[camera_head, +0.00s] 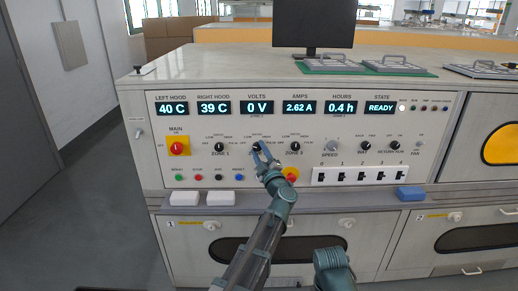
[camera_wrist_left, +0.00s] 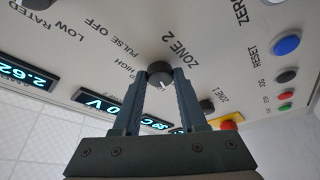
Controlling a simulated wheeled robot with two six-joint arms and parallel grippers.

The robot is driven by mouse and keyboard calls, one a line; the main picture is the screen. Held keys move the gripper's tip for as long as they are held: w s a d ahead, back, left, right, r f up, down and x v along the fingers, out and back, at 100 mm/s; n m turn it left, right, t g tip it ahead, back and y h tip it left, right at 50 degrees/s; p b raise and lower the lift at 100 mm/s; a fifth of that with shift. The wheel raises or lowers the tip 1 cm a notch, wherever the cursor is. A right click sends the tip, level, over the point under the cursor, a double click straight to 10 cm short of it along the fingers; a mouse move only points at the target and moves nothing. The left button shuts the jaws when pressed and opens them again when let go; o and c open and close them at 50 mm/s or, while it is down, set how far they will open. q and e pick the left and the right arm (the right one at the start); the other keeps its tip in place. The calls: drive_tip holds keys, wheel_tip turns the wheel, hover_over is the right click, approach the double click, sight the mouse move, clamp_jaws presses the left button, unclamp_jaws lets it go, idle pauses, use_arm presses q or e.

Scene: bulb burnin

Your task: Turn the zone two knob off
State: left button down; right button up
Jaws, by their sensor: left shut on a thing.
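The zone two knob is a small dark round knob (camera_wrist_left: 159,75) with a pale pointer mark, on the cream panel under its printed "ZONE 2" label in the left wrist view. My left gripper (camera_wrist_left: 161,88) has its two fingers on either side of this knob and is shut on it. In the head view the left gripper (camera_head: 262,152) reaches up to the panel between the zone 1 knob (camera_head: 219,147) and the zone 3 knob (camera_head: 293,147), and its fingers mostly hide the zone two knob. My right gripper does not show clearly.
The panel's displays include volts (camera_head: 259,107) at 0 V and amps (camera_head: 299,107) at 2.62 A. A red-and-yellow main switch (camera_head: 179,147) is at left. White blocks (camera_head: 184,198) and a blue block (camera_head: 410,193) lie on the ledge (camera_head: 330,199) below.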

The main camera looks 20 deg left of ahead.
use_arm(q)
drive_tip(key=shift+r+n+g+p, duration=0.15)
drive_tip(key=shift+n+g+p, duration=0.4)
drive_tip(key=shift+n, duration=0.65)
drive_tip(key=shift+c, duration=2.2)
unclamp_jaws()
drive_tip(key=b+v, duration=0.2)
drive_tip(key=v, duration=1.1)
drive_tip(key=shift+s+d+f, duration=0.25)
drive_tip(key=shift+d, duration=0.05)
